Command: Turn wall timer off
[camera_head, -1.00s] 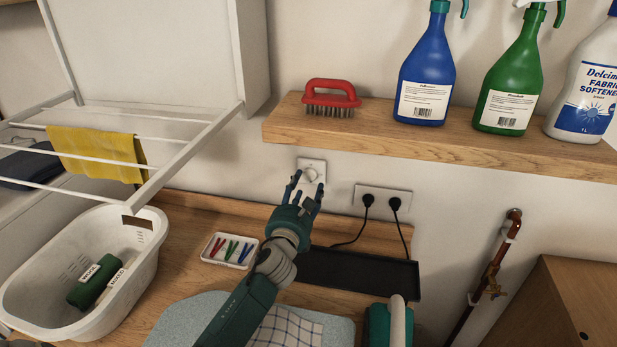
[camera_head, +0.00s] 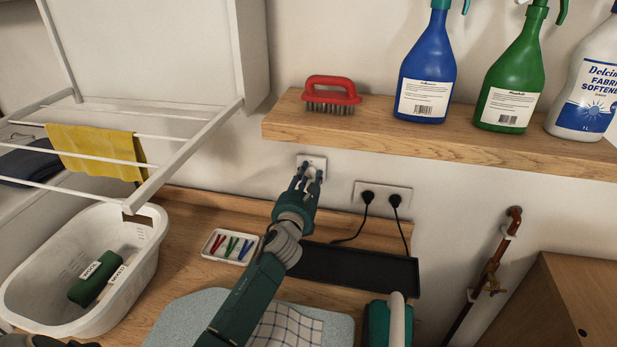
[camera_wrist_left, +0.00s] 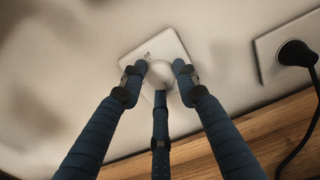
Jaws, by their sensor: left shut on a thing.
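The wall timer is a white square plate (camera_head: 318,160) with a round white knob, on the wall below the shelf. In the left wrist view the plate (camera_wrist_left: 165,44) sits tilted, with small dark marks near its upper left. My left gripper (camera_head: 309,176) is at the timer, its blue fingers around the knob. In the left wrist view the left gripper (camera_wrist_left: 160,75) is shut on the knob (camera_wrist_left: 159,73), with fingers on both sides and one below. The fingers hide part of the knob, and its setting cannot be read. My right gripper is not in view.
A double socket (camera_head: 382,198) with two black plugs is right of the timer. A wooden shelf (camera_head: 440,142) with a red brush (camera_head: 331,94) and bottles juts out above. A drying rack (camera_head: 190,150) is at the left. A black tray (camera_head: 358,269) lies on the counter below.

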